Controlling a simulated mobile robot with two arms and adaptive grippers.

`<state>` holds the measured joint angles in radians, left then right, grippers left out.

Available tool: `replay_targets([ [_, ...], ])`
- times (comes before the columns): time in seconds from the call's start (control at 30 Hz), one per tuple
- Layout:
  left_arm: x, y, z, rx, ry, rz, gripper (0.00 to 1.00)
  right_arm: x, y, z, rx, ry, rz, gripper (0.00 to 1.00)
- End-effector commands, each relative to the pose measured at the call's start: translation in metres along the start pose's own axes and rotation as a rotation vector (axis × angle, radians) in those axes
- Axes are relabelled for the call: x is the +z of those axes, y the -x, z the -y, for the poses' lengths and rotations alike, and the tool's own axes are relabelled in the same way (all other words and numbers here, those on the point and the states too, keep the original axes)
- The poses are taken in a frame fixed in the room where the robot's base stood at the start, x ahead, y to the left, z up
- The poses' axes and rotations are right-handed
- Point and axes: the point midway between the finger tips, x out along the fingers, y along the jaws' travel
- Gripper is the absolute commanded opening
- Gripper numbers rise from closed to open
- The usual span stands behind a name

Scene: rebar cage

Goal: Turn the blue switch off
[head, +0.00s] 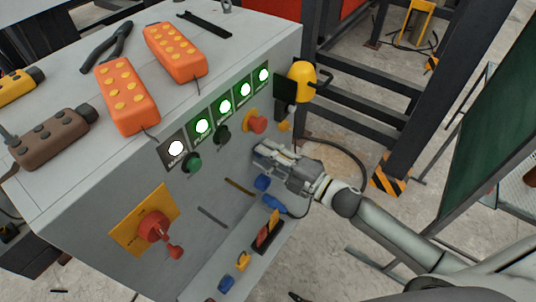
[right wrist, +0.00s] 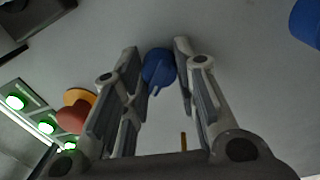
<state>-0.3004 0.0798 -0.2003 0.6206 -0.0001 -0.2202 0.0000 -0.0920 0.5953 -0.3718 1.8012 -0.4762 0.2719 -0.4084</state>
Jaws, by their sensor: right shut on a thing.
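The blue switch (right wrist: 158,72) is a round knob with a raised grip on the grey panel face, in the right wrist view. It sits between the two fingers of my right gripper (right wrist: 157,47), which is shut on it. In the head view my right gripper (head: 264,155) reaches the cabinet's front from the right, below the red button (head: 257,123). Its fingers hide the switch there. The grey cabinet (head: 110,222) carries the switch. My left gripper is not in view.
Lit green indicators (head: 224,105) and a green knob (head: 193,162) are left of my right gripper. A blue socket (head: 262,183) and blue plug (head: 272,204) are just below it. A red rotary handle (head: 155,228) is lower left. Orange pendants (head: 126,96) lie on top.

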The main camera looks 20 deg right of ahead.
Motion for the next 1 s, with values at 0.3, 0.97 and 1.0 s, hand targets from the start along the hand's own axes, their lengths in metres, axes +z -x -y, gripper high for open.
replay_targets([
  [0.3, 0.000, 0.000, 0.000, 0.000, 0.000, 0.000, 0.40, -0.001, 0.000, 0.001, -0.002, 0.000, -0.002, 0.36],
  [0.97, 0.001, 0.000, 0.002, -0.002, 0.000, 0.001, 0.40, -0.001, 0.019, 0.002, -0.003, -0.002, 0.000, 0.51],
  [1.0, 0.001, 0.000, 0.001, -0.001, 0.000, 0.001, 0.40, 0.000, 0.025, 0.002, -0.004, -0.002, 0.001, 0.51],
])
